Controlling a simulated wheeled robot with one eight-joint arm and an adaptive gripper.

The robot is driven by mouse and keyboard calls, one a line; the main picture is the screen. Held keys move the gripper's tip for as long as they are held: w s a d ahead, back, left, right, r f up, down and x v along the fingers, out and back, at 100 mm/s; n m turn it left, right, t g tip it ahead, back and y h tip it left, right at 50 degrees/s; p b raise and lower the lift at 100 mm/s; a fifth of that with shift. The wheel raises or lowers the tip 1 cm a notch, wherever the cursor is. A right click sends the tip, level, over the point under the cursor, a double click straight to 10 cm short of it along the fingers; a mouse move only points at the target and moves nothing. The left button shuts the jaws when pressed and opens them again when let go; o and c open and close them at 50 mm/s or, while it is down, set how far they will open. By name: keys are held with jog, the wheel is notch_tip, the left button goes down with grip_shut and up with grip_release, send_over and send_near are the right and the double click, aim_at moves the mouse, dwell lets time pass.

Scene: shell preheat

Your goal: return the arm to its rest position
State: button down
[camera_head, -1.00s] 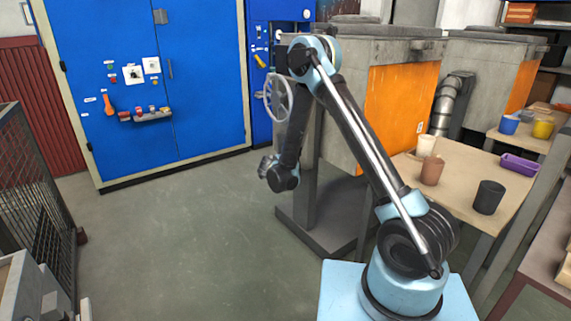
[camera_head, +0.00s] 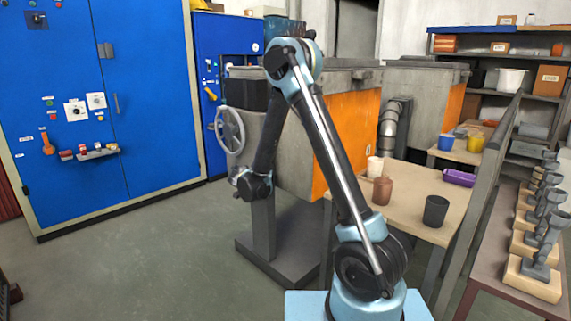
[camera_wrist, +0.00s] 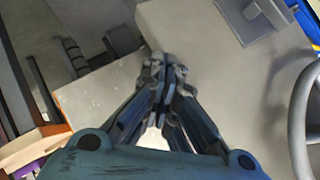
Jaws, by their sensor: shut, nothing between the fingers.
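My arm (camera_head: 335,155) stands folded, with its elbow high and its forearm hanging down on the left. My gripper (camera_head: 238,181) is at the forearm's lower end, small and partly hidden behind the wrist in the head view. In the wrist view my gripper (camera_wrist: 165,72) is shut, its fingers together with nothing held. It is in front of grey surfaces, and I cannot tell how close they are. The spoked handwheel (camera_head: 230,130) appears just above my gripper in the head view. Part of its rim (camera_wrist: 299,120) shows at the right of the wrist view.
A grey furnace with an orange side (camera_head: 352,125) stands behind my arm. A blue cabinet (camera_head: 150,120) is at left. Open floor (camera_head: 130,265) lies before it.

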jog(key=s+d+r+n+g, duration=0.2)
jog(key=s+d+r, duration=0.25)
jog(key=d, duration=0.45)
jog(key=s+d+r+n+g+h, duration=0.1)
jog(key=s+d+r, duration=0.2)
jog(key=s+d, duration=0.4)
jog(key=s+d+r+n+g, duration=0.2)
jog(key=s+d+r, duration=0.25)
jog(key=d, duration=0.55)
jog(key=s+d+f+n+g+y, duration=0.1)
jog(key=s+d+f+n+g, duration=0.1)
jog(key=s, duration=1.2)
jog(key=s+d+f+n+g+y, duration=0.2)
jog(key=s+d+n, duration=0.3)
jog(key=s, duration=1)
jog(key=shift+f, duration=0.65)
